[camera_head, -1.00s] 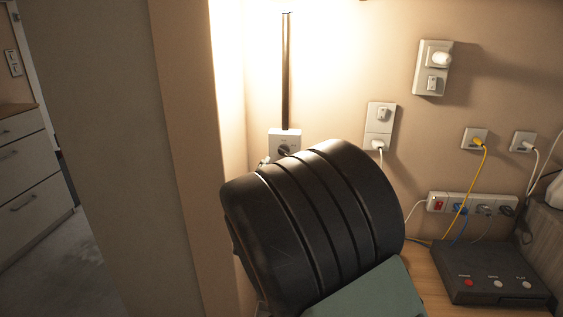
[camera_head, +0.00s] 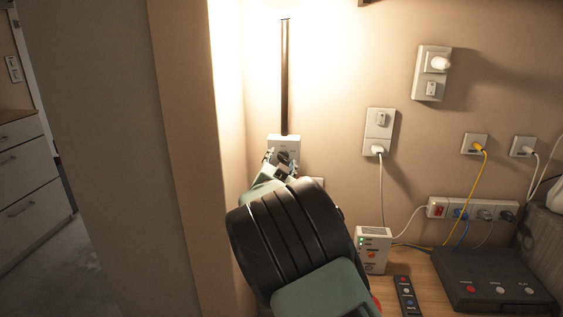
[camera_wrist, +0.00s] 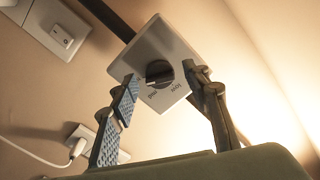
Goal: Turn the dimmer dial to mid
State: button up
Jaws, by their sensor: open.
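The dimmer dial (camera_wrist: 159,72) is a round black knob on a white square wall plate (camera_wrist: 150,54). The plate also shows in the head view (camera_head: 283,141), below a dark vertical strip. In the wrist view a light mark on the knob points toward the lower-left label. My gripper (camera_wrist: 160,74) is open, its two fingers on either side of the dial, apparently without touching it. In the head view my gripper (camera_head: 281,163) partly hides the dial and the plate's lower part.
A wall corner (camera_head: 190,150) stands close on the left. To the right are a switch-and-socket plate (camera_head: 379,130), a power strip (camera_head: 465,207), a white box with lights (camera_head: 373,250), a remote (camera_head: 406,296) and a dark console (camera_head: 493,277) on the desk.

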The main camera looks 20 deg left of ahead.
jog(key=shift+c, duration=0.5)
jog(key=c, duration=1)
jog(key=shift+c, duration=0.3)
jog(key=n+p, duration=0.2)
jog(key=n, duration=0.1)
jog(key=shift+r, duration=0.15)
jog(key=n+p, duration=0.2)
jog(key=n, duration=0.1)
jog(key=shift+n, duration=0.4)
jog(key=n+p, duration=0.2)
jog(key=n, duration=0.2)
jog(key=shift+n, duration=0.6)
